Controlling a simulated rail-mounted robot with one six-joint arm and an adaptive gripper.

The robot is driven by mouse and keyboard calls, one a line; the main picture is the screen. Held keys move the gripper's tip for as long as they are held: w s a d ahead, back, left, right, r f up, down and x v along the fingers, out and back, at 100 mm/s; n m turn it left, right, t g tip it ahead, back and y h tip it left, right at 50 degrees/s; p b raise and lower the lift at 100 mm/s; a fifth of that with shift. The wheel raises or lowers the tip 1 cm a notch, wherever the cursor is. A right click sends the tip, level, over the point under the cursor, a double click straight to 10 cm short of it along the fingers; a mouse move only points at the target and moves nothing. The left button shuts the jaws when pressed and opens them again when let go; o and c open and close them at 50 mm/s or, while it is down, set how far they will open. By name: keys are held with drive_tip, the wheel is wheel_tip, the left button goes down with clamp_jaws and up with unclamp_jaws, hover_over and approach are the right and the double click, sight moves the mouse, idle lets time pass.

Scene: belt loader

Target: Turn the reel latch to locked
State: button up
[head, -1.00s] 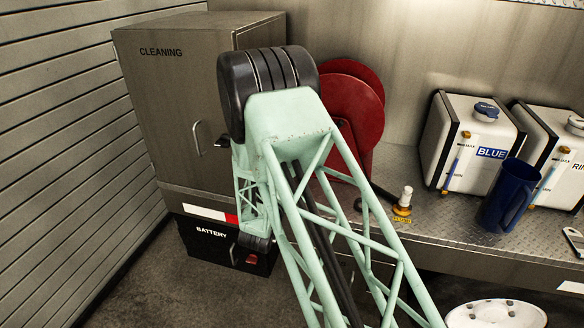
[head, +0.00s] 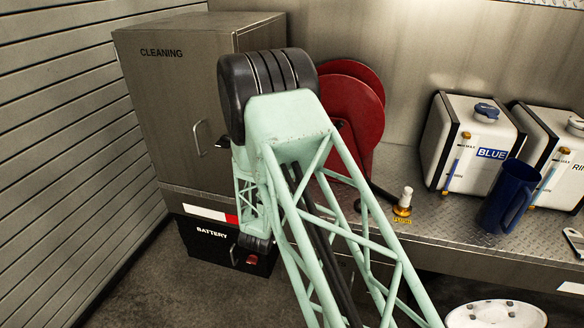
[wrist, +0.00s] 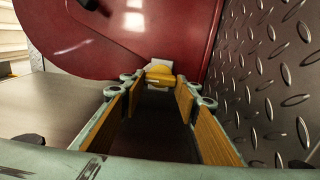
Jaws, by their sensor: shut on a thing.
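The red hose reel (head: 358,110) stands on the metal deck behind my arm, which hides much of it in the head view. It also fills the top of the wrist view (wrist: 130,35). The yellow reel latch (wrist: 159,70), with a pale plate behind it, shows by the reel's lower edge in the wrist view. My gripper (wrist: 158,82) is shut on the latch, its two padded fingers on either side of it. The fingertips and the latch are hidden behind my arm in the head view. I cannot read the latch's setting.
A grey cleaning cabinet (head: 175,110) stands left of the reel, with a black battery box (head: 215,244) below. A white basin (head: 495,314) sits lower right.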

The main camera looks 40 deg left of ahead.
idle(0.3)
drive_tip(key=o, duration=0.9)
drive_tip(key=shift+c, duration=0.2)
drive_tip(key=shift+v, duration=6)
drive_tip(key=shift+w, duration=0.15)
